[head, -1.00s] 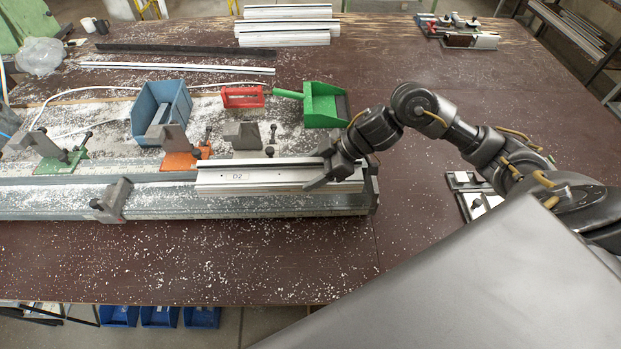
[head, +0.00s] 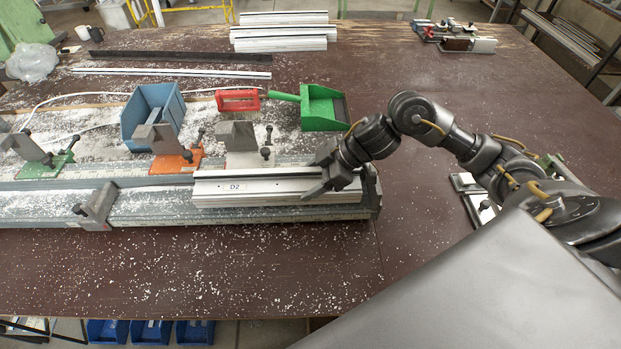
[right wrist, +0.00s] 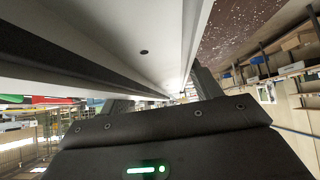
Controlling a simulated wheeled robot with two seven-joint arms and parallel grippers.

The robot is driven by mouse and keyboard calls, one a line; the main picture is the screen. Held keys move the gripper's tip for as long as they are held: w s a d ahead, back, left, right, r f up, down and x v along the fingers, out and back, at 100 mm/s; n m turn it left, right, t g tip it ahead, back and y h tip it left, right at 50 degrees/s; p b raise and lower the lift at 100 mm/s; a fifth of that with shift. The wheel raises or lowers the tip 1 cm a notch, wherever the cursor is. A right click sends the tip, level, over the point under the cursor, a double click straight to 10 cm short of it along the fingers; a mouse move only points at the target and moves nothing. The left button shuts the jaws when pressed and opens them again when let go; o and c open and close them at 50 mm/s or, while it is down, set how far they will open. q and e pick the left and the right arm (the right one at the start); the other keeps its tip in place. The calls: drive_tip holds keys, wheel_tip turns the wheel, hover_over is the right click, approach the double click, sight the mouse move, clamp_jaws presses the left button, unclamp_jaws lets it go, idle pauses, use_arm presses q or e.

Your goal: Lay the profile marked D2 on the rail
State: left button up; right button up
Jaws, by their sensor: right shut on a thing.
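The white profile marked D2 (head: 258,190) lies lengthwise along the right part of the grey rail (head: 150,212). It looks low on or just above the rail; I cannot tell whether it touches. My right gripper (head: 326,182) is shut on the profile near its right end. In the right wrist view the profile (right wrist: 150,30) runs close in front of the gripper (right wrist: 155,105). My left gripper is not in view.
Clamps with green (head: 50,164), orange (head: 176,160) and grey (head: 242,145) bodies stand behind the rail. A grey stop block (head: 97,206) sits on its front. A blue bin (head: 153,112), a red tool (head: 238,100) and a green dustpan (head: 318,106) stand behind. The front table is clear except for chips.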

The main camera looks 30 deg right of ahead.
drive_tip(key=shift+f, duration=0.3)
drive_tip(key=o, duration=1.3)
drive_tip(key=shift+s, duration=0.1)
drive_tip(key=shift+r, duration=0.15)
drive_tip(key=shift+r, duration=0.25)
drive_tip(key=b+v, duration=0.1)
drive_tip(key=v, duration=1)
drive_tip(key=shift+d+r, duration=0.4)
drive_tip(key=shift+r, duration=0.1)
